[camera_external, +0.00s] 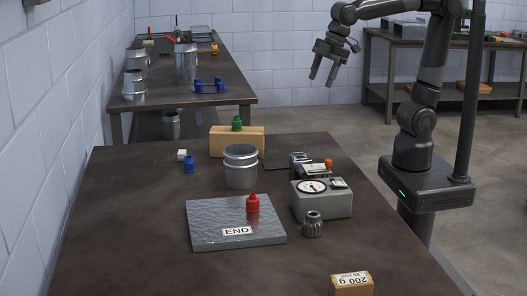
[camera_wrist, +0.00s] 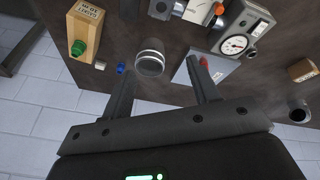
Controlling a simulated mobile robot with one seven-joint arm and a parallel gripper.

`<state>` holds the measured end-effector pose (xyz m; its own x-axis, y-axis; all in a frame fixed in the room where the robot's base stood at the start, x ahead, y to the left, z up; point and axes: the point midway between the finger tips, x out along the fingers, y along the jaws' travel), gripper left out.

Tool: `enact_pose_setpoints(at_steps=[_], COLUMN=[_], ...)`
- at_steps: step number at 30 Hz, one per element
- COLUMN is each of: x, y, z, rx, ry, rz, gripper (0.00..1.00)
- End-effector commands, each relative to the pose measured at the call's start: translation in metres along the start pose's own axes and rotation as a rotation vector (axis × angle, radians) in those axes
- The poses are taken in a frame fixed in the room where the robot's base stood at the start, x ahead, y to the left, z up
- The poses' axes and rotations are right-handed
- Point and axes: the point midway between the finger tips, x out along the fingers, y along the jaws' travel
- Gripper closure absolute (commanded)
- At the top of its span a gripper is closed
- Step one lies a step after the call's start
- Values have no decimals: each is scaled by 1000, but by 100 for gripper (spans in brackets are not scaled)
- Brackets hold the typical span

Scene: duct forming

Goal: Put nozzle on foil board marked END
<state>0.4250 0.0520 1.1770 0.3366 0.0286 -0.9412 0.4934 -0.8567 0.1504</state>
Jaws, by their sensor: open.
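The foil board (camera_external: 215,220) is a flat silvery plate with a white END label, on the near table; part of it shows in the wrist view (camera_wrist: 222,70). A small red nozzle-shaped piece (camera_external: 253,204) stands upright on it. A similar blue piece (camera_external: 188,165) stands on the table, and a green one (camera_external: 237,123) sits on a wooden block (camera_external: 222,142). I cannot tell which is the task's nozzle. My gripper (camera_external: 321,80) is open and empty, high above the table's far right side. Its fingers also show in the wrist view (camera_wrist: 160,72).
A metal can (camera_external: 240,170) stands behind the board. A dial gauge box (camera_external: 321,200) and a dark ribbed metal piece (camera_external: 312,225) stand right of it. A 200 g block (camera_external: 351,284) is at the front. The table's left and front are mostly clear.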

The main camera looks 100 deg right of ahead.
Motion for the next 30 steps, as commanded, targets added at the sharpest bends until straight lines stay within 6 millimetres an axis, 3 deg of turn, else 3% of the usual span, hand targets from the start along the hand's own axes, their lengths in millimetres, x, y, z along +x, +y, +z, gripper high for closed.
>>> enact_pose_setpoints(at_steps=[1, 6, 12, 18, 30], x=[-5, -8, 0, 6, 6], y=[-2, -11, -24, -30, -30], z=[21, 82, 133, 152, 152], rx=[62, 272, 460, 536, 539], ry=[16, 68, 117, 137, 137], rz=[13, 43, 63, 68, 68], gripper=[45, 45, 45, 45, 45])
